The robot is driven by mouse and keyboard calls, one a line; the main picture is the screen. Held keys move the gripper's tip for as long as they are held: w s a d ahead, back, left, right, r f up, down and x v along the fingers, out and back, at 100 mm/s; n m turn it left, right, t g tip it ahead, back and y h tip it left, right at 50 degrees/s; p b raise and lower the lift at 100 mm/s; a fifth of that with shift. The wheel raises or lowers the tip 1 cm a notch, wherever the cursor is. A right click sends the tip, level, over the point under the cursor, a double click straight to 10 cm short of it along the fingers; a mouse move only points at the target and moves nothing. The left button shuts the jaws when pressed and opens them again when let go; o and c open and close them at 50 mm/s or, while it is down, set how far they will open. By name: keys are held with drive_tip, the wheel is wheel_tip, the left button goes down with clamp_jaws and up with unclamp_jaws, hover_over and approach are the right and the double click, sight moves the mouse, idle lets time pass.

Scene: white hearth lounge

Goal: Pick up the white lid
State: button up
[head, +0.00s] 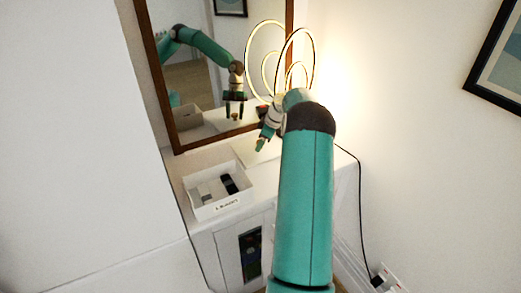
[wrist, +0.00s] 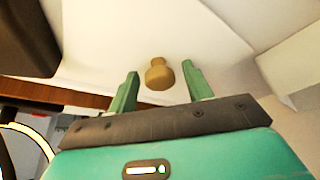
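The white lid (wrist: 100,50) lies flat on the white cabinet top, with a round wooden knob (wrist: 158,74) standing up from it. In the head view the lid (head: 246,155) shows as a pale flat panel behind the box, partly hidden by my arm. My gripper (wrist: 161,70) is open in the wrist view, one green finger on each side of the knob with gaps, apart from it. In the head view my gripper (head: 261,146) points down over the lid. The mirror shows the open fingers above the knob; the exact height is hard to tell.
A labelled white open box (head: 213,208) holding small dark and grey items stands in front of the lid. A framed mirror (head: 160,75) is behind. A lit ring lamp (head: 251,50) stands close to my arm. A black cable (head: 360,200) hangs at the right.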

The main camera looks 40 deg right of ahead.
drive_tip(key=c, duration=0.8)
